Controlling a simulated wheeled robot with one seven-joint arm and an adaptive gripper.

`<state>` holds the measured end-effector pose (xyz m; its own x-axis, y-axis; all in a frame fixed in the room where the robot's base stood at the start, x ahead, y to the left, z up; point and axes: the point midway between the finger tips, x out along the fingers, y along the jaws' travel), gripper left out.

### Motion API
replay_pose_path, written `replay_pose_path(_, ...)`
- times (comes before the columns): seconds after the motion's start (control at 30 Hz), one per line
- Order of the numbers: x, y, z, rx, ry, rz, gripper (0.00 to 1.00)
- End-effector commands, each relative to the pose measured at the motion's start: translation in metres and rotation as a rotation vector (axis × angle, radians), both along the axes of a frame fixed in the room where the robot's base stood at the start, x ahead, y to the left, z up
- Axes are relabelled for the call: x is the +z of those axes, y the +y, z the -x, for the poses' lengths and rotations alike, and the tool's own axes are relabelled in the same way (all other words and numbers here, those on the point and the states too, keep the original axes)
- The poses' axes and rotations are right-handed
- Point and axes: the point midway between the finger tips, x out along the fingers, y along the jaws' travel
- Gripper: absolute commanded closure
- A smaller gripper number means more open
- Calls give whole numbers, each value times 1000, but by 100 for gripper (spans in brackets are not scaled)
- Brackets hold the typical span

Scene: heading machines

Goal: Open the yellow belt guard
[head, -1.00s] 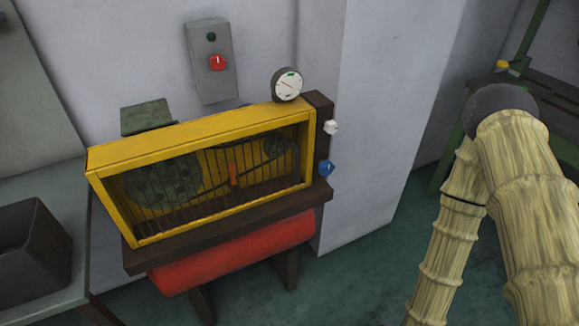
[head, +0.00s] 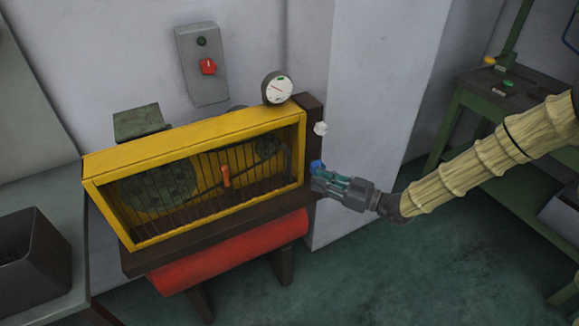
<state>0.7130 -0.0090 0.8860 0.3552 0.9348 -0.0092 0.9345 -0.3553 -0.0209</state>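The yellow belt guard (head: 190,138) is a box frame with a barred front, standing on a dark bench over a red tank. It is closed, and pulleys and a belt show behind its bars. An orange handle (head: 226,176) sits upright at the middle of the barred front. My gripper (head: 318,180) is at the right end of the machine, beside the blue knob (head: 317,166), which it partly overlaps. It is to the right of the guard and apart from the orange handle. The fingers are small and partly hidden, so I cannot tell whether they touch the knob.
A red tank (head: 230,253) lies below the guard. A gauge (head: 277,88) and a white knob (head: 320,128) are at the machine's right end. A grey switch box (head: 203,65) hangs on the wall. A dark bin (head: 35,250) stands left; a green table (head: 480,115) stands right.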

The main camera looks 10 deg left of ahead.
Motion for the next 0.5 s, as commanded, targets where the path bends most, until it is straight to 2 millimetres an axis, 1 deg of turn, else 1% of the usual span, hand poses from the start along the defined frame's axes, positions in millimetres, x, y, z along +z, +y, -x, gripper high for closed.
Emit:
replay_pose_path(0.03, 4, 0, -1, 6, -13, -3, 79)
replay_pose_path(0.17, 6, 6, -4, 12, -21, -4, 79)
replay_pose_path(0.37, 7, 31, -13, 12, -18, -4, 79)
replay_pose_path(0.5, 7, 54, -21, 12, -17, -6, 79)
